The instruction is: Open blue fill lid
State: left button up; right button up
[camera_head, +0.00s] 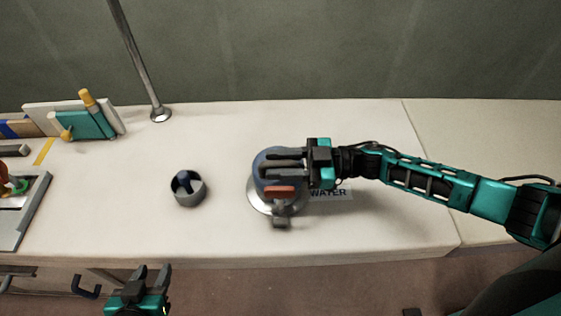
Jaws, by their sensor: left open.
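The blue fill lid (259,172) sits over a round silver deck flange (258,202) in the middle of the white deck. A red piece (279,191) and a grey block (281,216) show at its near side. I cannot tell whether the lid is flat or slightly raised. My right gripper (272,161) reaches in from the right, with its dark fingers over the lid and hiding much of it. Whether they grip anything is unclear. My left gripper (151,273) is open and empty below the deck's front edge, at the lower left.
A "WATER" label (330,193) lies right of the flange, partly under my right gripper. A dark round cup-like fitting (188,190) with a blue part stands to the left. A metal post (140,60) rises behind. A teal block (86,125) and a grey tray (32,220) are at left.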

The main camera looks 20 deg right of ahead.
grip_shut()
pick_arm(q)
jog(key=shift+s+f, duration=0.1)
jog(key=shift+s, duration=0.1)
jog(key=shift+s, duration=0.1)
pick_arm(e)
jog(key=shift+w+r, duration=0.1)
